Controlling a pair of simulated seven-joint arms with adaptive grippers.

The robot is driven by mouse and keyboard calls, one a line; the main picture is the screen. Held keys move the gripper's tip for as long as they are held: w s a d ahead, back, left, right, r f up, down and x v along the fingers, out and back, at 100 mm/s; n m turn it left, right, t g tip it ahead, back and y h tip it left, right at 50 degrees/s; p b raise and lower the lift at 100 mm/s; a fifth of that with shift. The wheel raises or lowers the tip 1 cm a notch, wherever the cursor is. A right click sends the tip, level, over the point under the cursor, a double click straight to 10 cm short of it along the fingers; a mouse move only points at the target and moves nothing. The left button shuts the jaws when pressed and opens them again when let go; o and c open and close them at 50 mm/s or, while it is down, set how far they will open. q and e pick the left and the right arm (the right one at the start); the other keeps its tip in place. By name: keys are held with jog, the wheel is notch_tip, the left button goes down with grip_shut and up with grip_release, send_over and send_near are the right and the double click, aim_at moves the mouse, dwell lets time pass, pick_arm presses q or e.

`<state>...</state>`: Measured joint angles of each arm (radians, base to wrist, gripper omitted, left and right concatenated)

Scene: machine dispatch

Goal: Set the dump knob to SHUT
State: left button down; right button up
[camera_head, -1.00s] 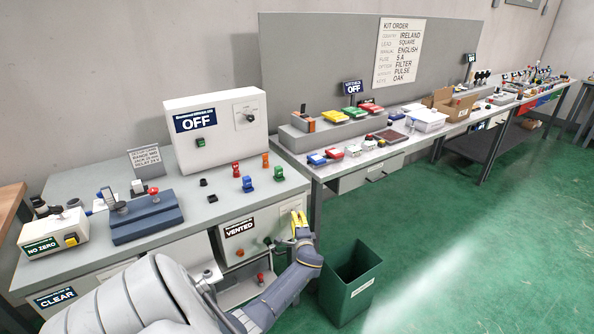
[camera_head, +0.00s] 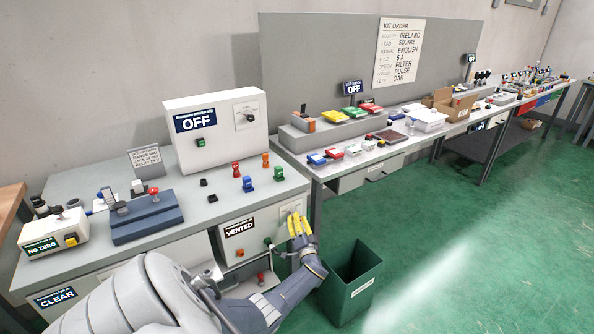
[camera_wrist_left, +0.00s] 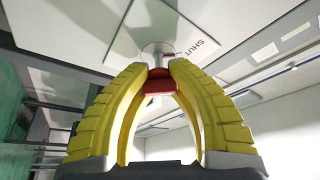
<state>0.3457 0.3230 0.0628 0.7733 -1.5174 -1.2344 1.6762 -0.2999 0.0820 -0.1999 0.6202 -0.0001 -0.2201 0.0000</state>
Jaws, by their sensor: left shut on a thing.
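The dump panel is a white box (camera_head: 230,251) under the left bench's front edge, with a display (camera_head: 239,227) reading VENTED. My left gripper (camera_head: 294,216) is at the right end of this panel, its yellow fingers over the knob, which they hide in the head view. In the left wrist view, the fingertips of my left gripper (camera_wrist_left: 159,75) are shut on a red knob (camera_wrist_left: 159,84) in front of a round plate. The word SHUT (camera_wrist_left: 203,48) is printed just right of the plate. The knob's exact setting cannot be read. My right gripper is not in view.
A green bin (camera_head: 350,282) stands on the floor right of my left gripper. A green knob (camera_head: 268,241) and a red knob (camera_head: 261,278) sit left of it. Several coloured pieces stand on the bench top (camera_head: 215,212) above. Open floor lies to the right.

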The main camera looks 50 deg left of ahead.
pick_arm(q)
jog(key=shift+s+f+n, duration=0.15)
jog(key=shift+n, duration=0.35)
jog(key=shift+g+y, duration=0.3)
jog(key=c, duration=1.4)
grip_release()
jog(key=shift+a, duration=0.1)
jog(key=o, duration=0.4)
jog(key=shift+o, duration=0.2)
jog(key=shift+d, duration=0.25)
jog(key=v, duration=1.1)
jog(key=shift+s+d, duration=0.2)
jog(key=shift+d, duration=0.05)
